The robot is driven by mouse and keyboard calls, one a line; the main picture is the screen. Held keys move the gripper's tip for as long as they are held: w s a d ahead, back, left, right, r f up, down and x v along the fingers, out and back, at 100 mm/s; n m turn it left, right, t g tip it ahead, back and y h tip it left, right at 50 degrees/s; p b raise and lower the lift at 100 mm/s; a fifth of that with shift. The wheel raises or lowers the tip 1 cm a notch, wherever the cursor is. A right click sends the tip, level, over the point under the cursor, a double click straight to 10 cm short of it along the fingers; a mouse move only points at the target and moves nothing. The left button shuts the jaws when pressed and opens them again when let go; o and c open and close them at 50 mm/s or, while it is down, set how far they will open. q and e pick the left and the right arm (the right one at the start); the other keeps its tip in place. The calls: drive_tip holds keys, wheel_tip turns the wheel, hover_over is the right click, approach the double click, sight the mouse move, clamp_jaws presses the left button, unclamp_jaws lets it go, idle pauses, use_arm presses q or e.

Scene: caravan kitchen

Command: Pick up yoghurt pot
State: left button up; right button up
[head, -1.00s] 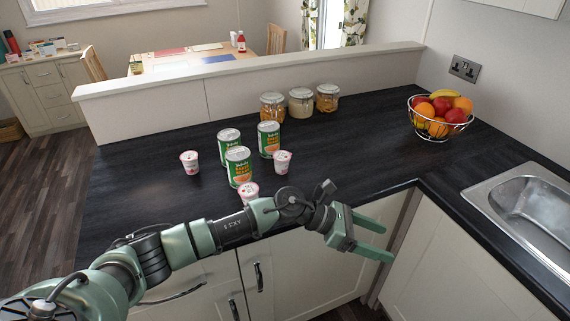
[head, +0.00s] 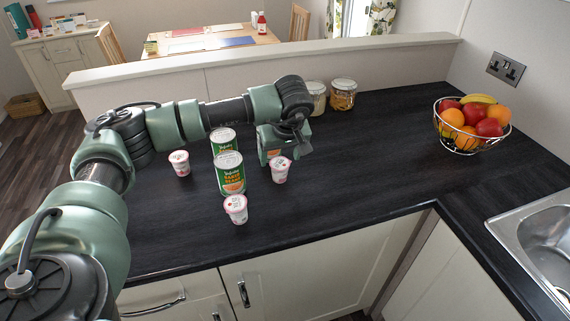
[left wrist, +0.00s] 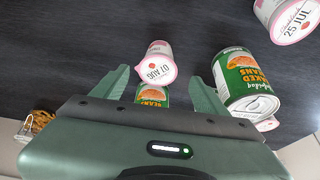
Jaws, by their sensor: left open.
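Several small white and pink yoghurt pots stand on the dark worktop. One pot (head: 281,170) is just in front of my left gripper (head: 275,148). Others stand at the front (head: 236,209) and at the left (head: 179,163). In the left wrist view, my left gripper (left wrist: 158,82) is open and empty, its fingers either side of a pot marked 07 AUG (left wrist: 157,64), which sits around the fingertips; contact cannot be told. Another pot, marked 25 JUL (left wrist: 289,17), is at the top right. The fingertips are largely hidden in the head view. My right gripper is out of view.
Green baked beans cans (head: 230,174) stand close left of the gripper; one shows right of the fingers (left wrist: 245,82). Another can (left wrist: 152,96) is partly hidden by the gripper. Glass jars (head: 342,95) stand behind. A fruit bowl (head: 472,125) is right. The worktop between is clear.

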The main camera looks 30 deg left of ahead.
sight(280, 163)
use_arm(q)
drive_tip(key=shift+s+a+f+p, duration=0.15)
drive_tip(key=shift+a+f+p, duration=0.1)
drive_tip(key=shift+f+p, duration=0.3)
drive_tip(key=shift+w+a+f+p, duration=0.2)
drive_tip(key=shift+w+f+p, duration=0.2)
drive_tip(key=shift+f, duration=0.25)
drive_tip(key=x, duration=0.2)
drive_tip(key=shift+w+f, duration=0.35)
drive_tip(key=shift+w, duration=0.05)
drive_tip(key=shift+a+f, duration=0.1)
drive_tip(key=shift+f, duration=0.15)
drive_tip(key=shift+s, duration=0.1)
drive_tip(key=c, duration=1.2)
drive_tip(key=shift+c, duration=1.4)
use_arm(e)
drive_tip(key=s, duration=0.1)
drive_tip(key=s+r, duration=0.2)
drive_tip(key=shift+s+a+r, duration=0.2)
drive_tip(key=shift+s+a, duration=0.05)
use_arm(q)
drive_tip(key=shift+r, duration=0.15)
